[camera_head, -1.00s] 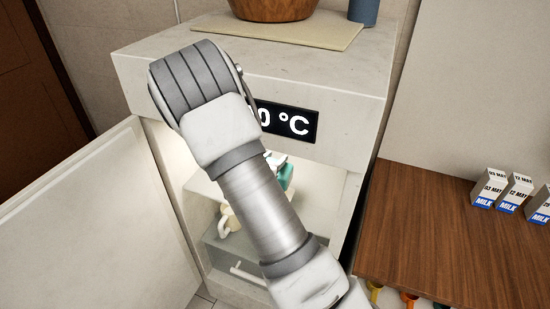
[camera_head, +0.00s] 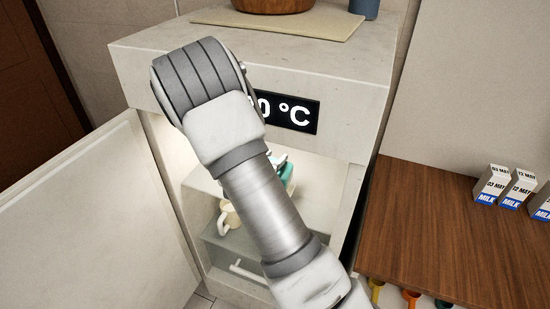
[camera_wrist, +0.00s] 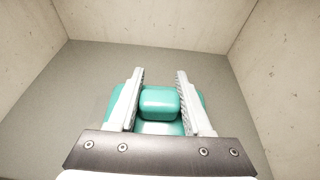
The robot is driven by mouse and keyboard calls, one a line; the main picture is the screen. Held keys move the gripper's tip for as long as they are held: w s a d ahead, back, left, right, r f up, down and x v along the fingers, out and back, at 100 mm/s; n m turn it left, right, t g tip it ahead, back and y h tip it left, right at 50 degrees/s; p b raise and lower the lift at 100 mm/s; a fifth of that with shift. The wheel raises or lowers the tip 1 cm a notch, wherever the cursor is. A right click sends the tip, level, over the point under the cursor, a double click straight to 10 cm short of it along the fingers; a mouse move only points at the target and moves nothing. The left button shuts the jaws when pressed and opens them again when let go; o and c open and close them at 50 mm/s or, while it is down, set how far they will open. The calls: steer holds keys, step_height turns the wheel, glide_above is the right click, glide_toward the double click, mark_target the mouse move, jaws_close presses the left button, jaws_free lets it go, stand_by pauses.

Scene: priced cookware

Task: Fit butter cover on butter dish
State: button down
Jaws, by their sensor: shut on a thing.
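The butter cover, a teal piece with a block-like knob (camera_wrist: 160,101) on top, is in the middle of the wrist view. My gripper (camera_wrist: 160,73) is shut on this knob, with one pale finger along each side. The wider teal body (camera_wrist: 119,98) shows below and beside the fingers. In the head view, a bit of the teal cover (camera_head: 288,172) shows inside the open cabinet, and my arm hides most of it. A small part of my gripper (camera_head: 277,157) shows just above it. I cannot make out the butter dish separately, nor whether the cover touches it.
The cabinet's door (camera_head: 90,220) stands open at left. A cream handled vessel (camera_head: 229,214) sits inside, left of my arm. Cabinet walls (camera_wrist: 275,70) flank my gripper. A wooden counter (camera_head: 425,235) with milk cartons (camera_head: 516,188) is at right.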

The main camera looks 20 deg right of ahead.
stand_by(0.4)
steer(key=shift+f+b, duration=1.35)
steer(key=shift+f, duration=0.05)
steer(key=shift+f, duration=0.1)
stand_by(0.8)
steer(key=shift+f+b, duration=0.75)
steer(key=shift+b, duration=0.3)
steer(key=shift+f, duration=0.1)
jaws_free()
steer(key=shift+a, duration=0.1)
